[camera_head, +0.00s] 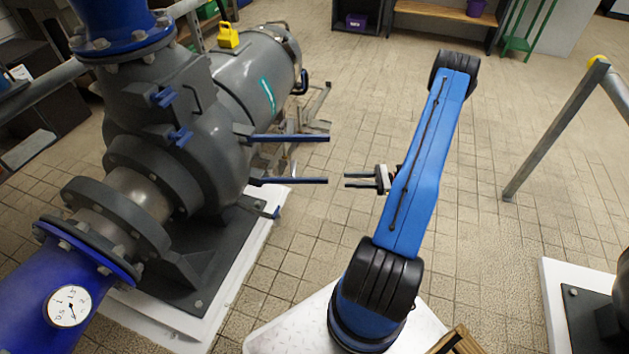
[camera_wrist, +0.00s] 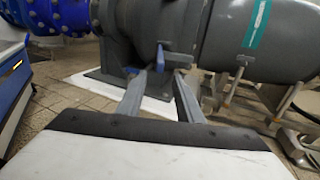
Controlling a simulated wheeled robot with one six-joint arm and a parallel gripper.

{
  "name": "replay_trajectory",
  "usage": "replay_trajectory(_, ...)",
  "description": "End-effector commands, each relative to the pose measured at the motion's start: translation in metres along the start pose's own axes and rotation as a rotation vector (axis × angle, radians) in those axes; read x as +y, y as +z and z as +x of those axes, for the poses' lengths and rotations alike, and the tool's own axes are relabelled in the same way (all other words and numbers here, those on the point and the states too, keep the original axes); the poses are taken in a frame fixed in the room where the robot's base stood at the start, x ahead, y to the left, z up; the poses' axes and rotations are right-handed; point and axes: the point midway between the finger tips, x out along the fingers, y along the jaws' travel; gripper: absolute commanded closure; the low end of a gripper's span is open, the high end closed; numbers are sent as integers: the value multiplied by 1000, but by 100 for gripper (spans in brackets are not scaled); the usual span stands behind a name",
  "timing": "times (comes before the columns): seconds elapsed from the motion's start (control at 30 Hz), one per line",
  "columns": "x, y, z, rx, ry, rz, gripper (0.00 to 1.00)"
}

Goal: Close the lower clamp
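Two blue-handled levers stick out to the right from the side of the grey pump in the head view. The lower clamp's lever (camera_head: 292,181) lies below the upper lever (camera_head: 290,138), roughly parallel to it. My gripper (camera_head: 346,180) is open and empty, its two fingers pointing left at the free end of the lower lever with a small gap between. In the wrist view my open fingers (camera_wrist: 160,76) point at the pump, and a blue handle (camera_wrist: 178,61) shows just beyond the tips. Which lever this is, I cannot tell for sure.
The grey pump (camera_head: 205,165) stands on a white plinth (camera_head: 240,250), with a blue pipe and gauge (camera_head: 67,306) at lower left. Two small blue latches (camera_head: 180,137) sit on its casing. A metal railing (camera_head: 555,135) stands at right. The tiled floor between is clear.

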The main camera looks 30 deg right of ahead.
Motion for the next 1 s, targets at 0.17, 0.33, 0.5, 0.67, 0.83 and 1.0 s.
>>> replay_trajectory(0.17,0,0,33,0,4,0,67)
replay_trajectory(0.33,1,0,62,0,4,0,67)
replay_trajectory(0.5,1,0,93,0,4,1,67)
replay_trajectory(0.67,1,0,119,0,4,-1,67)
replay_trajectory(0.83,0,0,140,1,3,0,67)
replay_trajectory(1.0,0,0,150,1,2,-1,67)
